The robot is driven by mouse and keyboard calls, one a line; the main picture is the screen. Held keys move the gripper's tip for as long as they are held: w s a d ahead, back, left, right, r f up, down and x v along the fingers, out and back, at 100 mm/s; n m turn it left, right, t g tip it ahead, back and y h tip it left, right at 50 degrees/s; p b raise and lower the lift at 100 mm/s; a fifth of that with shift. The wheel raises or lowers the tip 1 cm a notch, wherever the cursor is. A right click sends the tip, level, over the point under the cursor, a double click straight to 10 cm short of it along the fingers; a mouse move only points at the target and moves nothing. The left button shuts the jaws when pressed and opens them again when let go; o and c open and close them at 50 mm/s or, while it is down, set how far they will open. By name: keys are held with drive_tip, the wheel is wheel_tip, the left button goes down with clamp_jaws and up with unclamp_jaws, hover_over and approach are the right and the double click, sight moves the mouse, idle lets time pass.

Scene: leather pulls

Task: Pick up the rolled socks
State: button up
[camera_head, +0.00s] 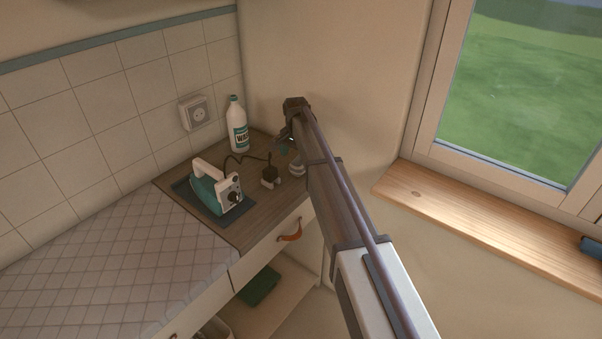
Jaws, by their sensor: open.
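A small pale rounded bundle with a grey band (297,169), which looks like the rolled socks, sits on the wooden counter (252,219) near its right end. My arm partly covers its right side. My gripper (286,145) is open, above the counter's back right corner and higher in the picture than the bundle. The gripper looks apart from the bundle, though its exact height and distance are hard to tell. A small teal patch shows by the fingertips; I cannot tell what it is.
A teal and white iron (217,190) stands on a dark mat, its cord leading to a dark plug (269,176). A white bottle (237,126) stands by the wall. A quilted board (110,270) is left. A wooden sill (480,225) lies right. Leather pull (290,234) below.

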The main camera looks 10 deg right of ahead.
sight(297, 161)
drive_tip(key=f+b, duration=0.5)
drive_tip(key=shift+d+f, duration=0.15)
drive_tip(key=shift+d, duration=0.05)
drive_tip(key=shift+r, duration=0.25)
drive_tip(key=c, duration=1)
wheel_tip(297, 161, up, 10)
drive_tip(key=p, duration=1)
drive_tip(key=shift+r, duration=0.15)
drive_tip(key=shift+f, duration=0.2)
